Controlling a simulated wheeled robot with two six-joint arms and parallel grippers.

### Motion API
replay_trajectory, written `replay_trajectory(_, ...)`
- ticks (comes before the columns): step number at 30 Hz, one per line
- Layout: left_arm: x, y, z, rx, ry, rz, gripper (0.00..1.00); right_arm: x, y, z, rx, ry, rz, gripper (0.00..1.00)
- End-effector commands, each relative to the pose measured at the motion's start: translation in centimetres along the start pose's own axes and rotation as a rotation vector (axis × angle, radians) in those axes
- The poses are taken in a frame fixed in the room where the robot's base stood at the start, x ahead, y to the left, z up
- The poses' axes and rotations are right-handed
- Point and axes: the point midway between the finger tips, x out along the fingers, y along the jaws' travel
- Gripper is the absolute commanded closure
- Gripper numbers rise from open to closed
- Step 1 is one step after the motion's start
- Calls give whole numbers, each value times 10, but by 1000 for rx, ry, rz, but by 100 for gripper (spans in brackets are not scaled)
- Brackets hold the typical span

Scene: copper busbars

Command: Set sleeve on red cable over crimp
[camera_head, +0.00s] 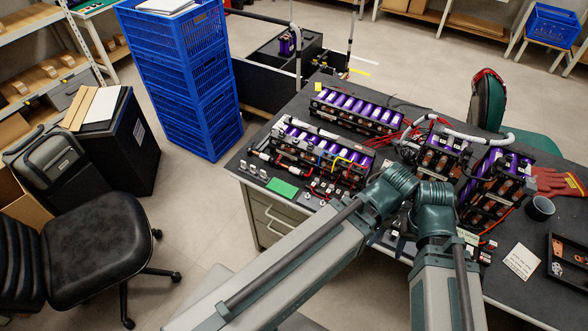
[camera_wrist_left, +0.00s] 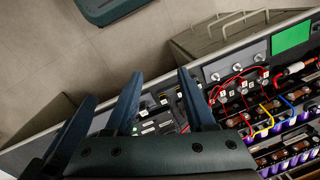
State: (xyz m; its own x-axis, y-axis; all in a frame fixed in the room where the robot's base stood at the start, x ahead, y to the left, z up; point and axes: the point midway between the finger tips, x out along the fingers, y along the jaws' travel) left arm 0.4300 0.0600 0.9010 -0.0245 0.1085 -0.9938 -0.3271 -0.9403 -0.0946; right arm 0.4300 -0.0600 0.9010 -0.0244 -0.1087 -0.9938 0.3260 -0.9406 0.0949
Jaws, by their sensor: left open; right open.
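Red cables (camera_wrist_left: 247,76) with pale-tagged ends run beside the battery module at the right of the left wrist view. A thicker red lead with a pale end piece (camera_wrist_left: 291,69) lies near them; it also shows in the head view (camera_head: 266,157). I cannot make out which part is the sleeve or the crimp. My left gripper (camera_wrist_left: 158,88) is open and empty, its fingers over the dark bench edge, left of the red cables. My right gripper (camera_head: 435,194) is beside the left wrist in the head view, partly hidden; nothing shows in it.
Purple-celled battery modules (camera_head: 358,110) stand on the dark bench (camera_head: 400,88). A green card (camera_head: 282,187) lies near its front left corner. A cup (camera_head: 540,208), red glove (camera_head: 557,181) and tray (camera_head: 568,262) are at the right. Blue crates (camera_head: 185,75) stand left of the bench.

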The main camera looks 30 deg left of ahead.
Motion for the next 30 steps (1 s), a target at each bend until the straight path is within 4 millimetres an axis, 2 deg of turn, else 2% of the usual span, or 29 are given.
replay_trajectory(4,3,-14,-9,49,0,29,42,1,0,0,0,0,0,50)
replay_trajectory(8,8,-51,-29,193,18,102,42,4,0,0,0,0,0,50)
replay_trajectory(13,16,-122,-49,442,108,201,42,8,-1,0,0,0,0,50)
replay_trajectory(19,24,-217,-55,731,285,243,42,12,-1,-1,0,0,0,50)
replay_trajectory(24,28,-302,-43,959,454,192,42,15,-1,-1,0,0,0,50)
replay_trajectory(27,30,-344,-30,1068,534,137,42,16,-2,-1,0,0,0,50)
replay_trajectory(30,31,-375,-19,1153,591,83,42,17,-2,-1,0,0,0,50)
